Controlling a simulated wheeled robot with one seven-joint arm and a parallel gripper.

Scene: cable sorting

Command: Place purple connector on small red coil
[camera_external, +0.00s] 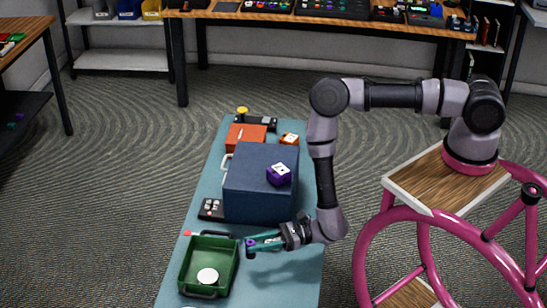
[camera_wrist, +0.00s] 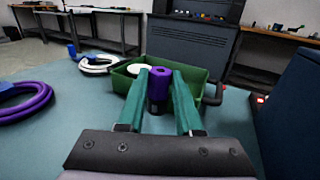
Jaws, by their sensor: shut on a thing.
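My gripper (camera_external: 256,244) reaches left, low over the table, with its teal fingers shut on the purple connector (camera_external: 250,243). In the wrist view, the connector (camera_wrist: 160,84) is a purple cylinder with a dark lower part, upright between the fingertips (camera_wrist: 161,90). It stands in front of the green bin, apart from it as far as I can tell. I cannot make out a small red coil in either view. A purple coil (camera_wrist: 22,100) lies on the table at the left of the wrist view.
The green bin (camera_external: 184,268) holds a white disc (camera_external: 207,276). A large dark blue box (camera_external: 255,205) stands behind my gripper, with a purple labelled block (camera_external: 279,175) on top. An orange box (camera_external: 243,137) is at the far end. A white coil (camera_wrist: 95,66) lies beside the bin.

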